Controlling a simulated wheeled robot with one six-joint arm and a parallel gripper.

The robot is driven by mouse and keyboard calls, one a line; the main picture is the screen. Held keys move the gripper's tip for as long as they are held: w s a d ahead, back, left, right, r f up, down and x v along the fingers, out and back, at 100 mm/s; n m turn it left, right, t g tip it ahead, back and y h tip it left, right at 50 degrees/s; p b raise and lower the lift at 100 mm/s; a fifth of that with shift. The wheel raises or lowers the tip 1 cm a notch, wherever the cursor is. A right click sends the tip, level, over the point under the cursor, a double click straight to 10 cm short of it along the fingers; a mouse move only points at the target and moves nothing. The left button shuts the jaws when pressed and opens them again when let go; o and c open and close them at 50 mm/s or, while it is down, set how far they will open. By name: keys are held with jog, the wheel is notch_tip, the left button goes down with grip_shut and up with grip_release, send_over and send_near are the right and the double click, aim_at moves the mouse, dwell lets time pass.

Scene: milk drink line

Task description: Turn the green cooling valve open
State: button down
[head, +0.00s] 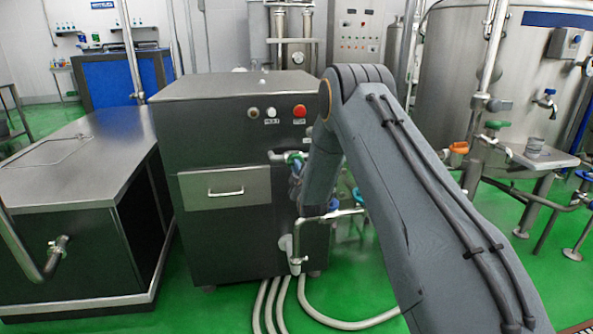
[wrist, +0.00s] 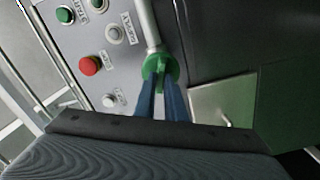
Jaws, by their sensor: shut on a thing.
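The green valve (wrist: 158,64) has a round green handle on a pale pipe and shows at the upper middle of the wrist view. It also shows small and partly covered in the head view (head: 295,156), at the right side of the dark steel cabinet. My gripper (wrist: 161,84) reaches it with two blue fingers, one on each side of the handle's green tab, and is shut on it. In the head view my arm hides most of the gripper and part of the valve. How far the handle is turned cannot be told.
A red button (wrist: 89,66) and other buttons sit on the panel beside the valve. The cabinet (head: 235,125) stands left of my arm. A steel tank (head: 475,70) with orange (head: 459,148) and other green (head: 497,125) valve handles stands right. Pale hoses (head: 340,322) lie on the floor.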

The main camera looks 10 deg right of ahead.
jog(key=n+b, duration=0.1)
jog(key=n, duration=0.3)
jog(key=shift+f+n, duration=0.1)
jog(key=shift+n, duration=0.2)
dwell(0.3)
jog(key=c, duration=1.8)
grip_release()
jog(key=shift+s, duration=0.1)
jog(key=shift+s, duration=3.85)
